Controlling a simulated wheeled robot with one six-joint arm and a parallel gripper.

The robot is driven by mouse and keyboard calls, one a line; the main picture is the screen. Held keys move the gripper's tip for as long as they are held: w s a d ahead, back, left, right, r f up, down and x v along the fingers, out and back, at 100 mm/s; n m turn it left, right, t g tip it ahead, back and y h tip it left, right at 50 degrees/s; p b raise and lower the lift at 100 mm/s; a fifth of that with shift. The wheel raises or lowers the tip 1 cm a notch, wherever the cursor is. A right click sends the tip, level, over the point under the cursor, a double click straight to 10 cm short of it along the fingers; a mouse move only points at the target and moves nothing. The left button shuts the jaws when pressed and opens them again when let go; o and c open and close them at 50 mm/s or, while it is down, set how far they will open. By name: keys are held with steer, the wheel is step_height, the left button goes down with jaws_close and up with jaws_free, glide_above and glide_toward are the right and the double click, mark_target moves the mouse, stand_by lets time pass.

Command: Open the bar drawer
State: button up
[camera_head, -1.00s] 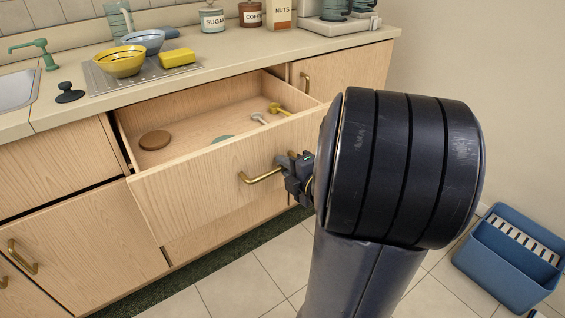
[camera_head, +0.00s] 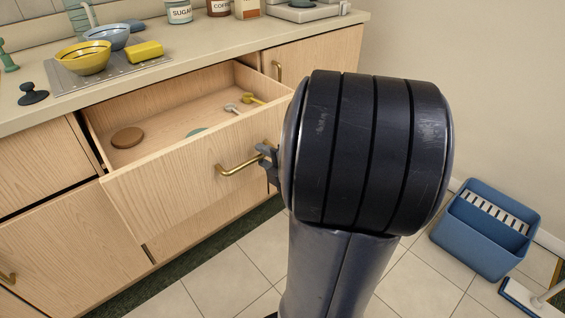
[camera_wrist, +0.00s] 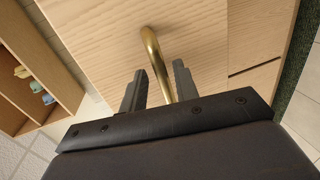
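The wooden bar drawer (camera_head: 190,172) is pulled well out from the cabinet below the counter. Its brass handle (camera_head: 240,164) is on the drawer front, and the handle also shows in the wrist view (camera_wrist: 152,48). My gripper (camera_head: 268,158) is at the right end of the handle. In the wrist view my gripper (camera_wrist: 159,82) has its two fingers apart, one on each side of the brass bar, with a gap at the left finger. My arm hides the right part of the drawer front.
The drawer holds a brown round piece (camera_head: 127,137) and a yellow utensil (camera_head: 252,98). The counter (camera_head: 190,62) carries a yellow bowl (camera_head: 82,60) and a yellow sponge (camera_head: 144,51). A blue bin (camera_head: 485,235) stands on the floor at right, beside a mop head (camera_head: 528,298).

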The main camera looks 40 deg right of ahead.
steer(key=p+v, duration=0.2)
steer(key=v, duration=0.7)
steer(key=shift+w, duration=0.1)
stand_by(0.5)
steer(key=shift+b+x, duration=1.4)
steer(key=shift+x, duration=3.95)
steer(key=shift+f, duration=0.1)
